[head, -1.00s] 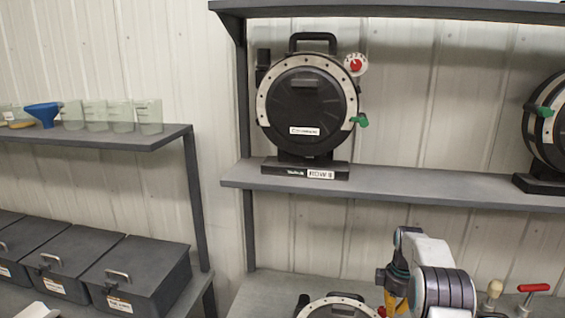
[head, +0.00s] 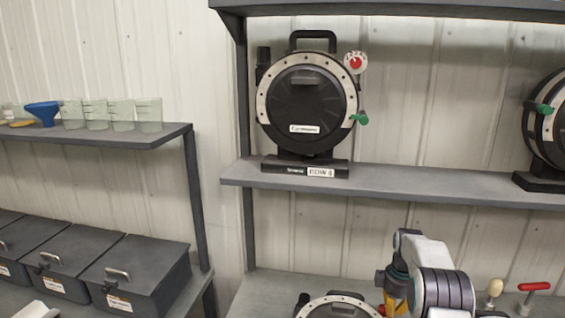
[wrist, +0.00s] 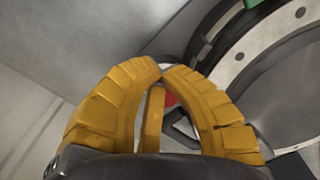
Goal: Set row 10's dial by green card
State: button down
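My gripper (head: 396,296) points down at the bottom of the head view, just right of a partly cut-off round black meter (head: 338,307) on the lower shelf. In the wrist view, its yellow fingers (wrist: 161,68) are drawn in, with their tips almost together. A small red part (wrist: 171,99), perhaps a dial knob, shows behind the fingers and is mostly hidden. The meter's pale studded ring (wrist: 240,55) lies to the right. I cannot read a row 10 label, and I see no green card.
A meter (head: 306,105) with a red-and-white dial (head: 355,62) and a green lever (head: 361,118) stands on the upper shelf (head: 420,184). Another meter (head: 549,125) is at the right edge. A red-handled tool (head: 534,288) stands right of my arm. Dark boxes (head: 137,272) sit lower left.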

jog(key=shift+w+a+f+p, duration=0.2)
jog(key=shift+a+f+p, duration=0.15)
jog(key=shift+a+p, duration=0.15)
dwell(0.8)
jog(key=shift+w, duration=0.1)
dwell(0.7)
jog(key=shift+s+d, duration=0.2)
jog(key=shift+d, duration=0.05)
dwell(0.3)
jog(key=shift+r, duration=0.2)
jog(key=r, duration=0.4)
jog(key=shift+w+d+r+p, duration=0.1)
jog(key=shift+d+p, duration=0.1)
jog(key=shift+p, duration=0.15)
jog(key=shift+r, duration=0.95)
